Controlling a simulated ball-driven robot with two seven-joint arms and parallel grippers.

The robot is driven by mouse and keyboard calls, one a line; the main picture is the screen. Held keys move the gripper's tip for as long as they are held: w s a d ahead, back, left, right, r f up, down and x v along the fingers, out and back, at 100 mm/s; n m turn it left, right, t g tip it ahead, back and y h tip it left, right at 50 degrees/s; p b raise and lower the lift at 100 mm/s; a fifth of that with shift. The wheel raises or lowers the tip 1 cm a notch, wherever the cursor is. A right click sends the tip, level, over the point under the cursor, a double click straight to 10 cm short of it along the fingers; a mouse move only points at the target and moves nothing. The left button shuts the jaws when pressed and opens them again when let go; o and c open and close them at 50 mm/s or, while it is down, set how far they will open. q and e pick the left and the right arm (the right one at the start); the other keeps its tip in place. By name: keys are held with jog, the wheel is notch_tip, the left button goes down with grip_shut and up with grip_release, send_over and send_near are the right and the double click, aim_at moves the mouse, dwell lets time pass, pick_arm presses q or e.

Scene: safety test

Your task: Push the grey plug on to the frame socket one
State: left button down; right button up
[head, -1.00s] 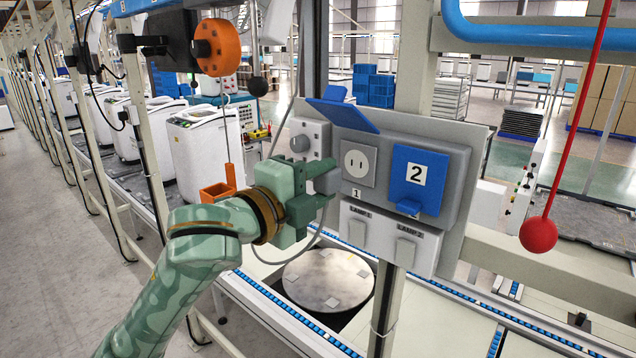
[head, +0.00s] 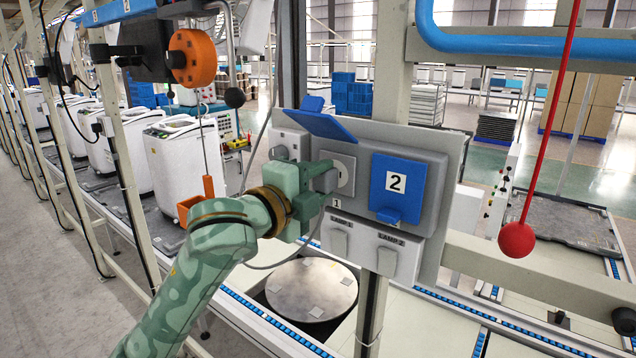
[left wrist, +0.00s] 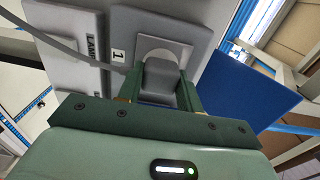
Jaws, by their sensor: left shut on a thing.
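My left gripper (head: 318,174) is shut on the grey plug (head: 326,181) and holds it level at the frame socket one (head: 345,173). The blue lid (head: 327,125) of socket one is raised. In the left wrist view the plug (left wrist: 160,80) sits between the green fingers (left wrist: 160,92). Its front end overlaps the round face of socket one (left wrist: 163,50). The plug hides the slots, so I cannot tell whether it touches the face or is in. My right gripper is not in view.
Beside it, socket two has a shut blue lid (head: 398,184) marked 2. A red ball (head: 516,240) on a red cord hangs at the right. A grey cable (left wrist: 60,45) runs left of the gripper.

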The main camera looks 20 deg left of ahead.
pick_arm(q)
jog(key=shift+r, duration=0.1)
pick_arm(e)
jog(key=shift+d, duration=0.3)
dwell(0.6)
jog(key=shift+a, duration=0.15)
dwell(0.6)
pick_arm(q)
jog(key=shift+w+d, duration=0.25)
jog(key=shift+w, duration=0.25)
jog(key=c, duration=0.9)
grip_release()
jog(key=shift+o, duration=0.2)
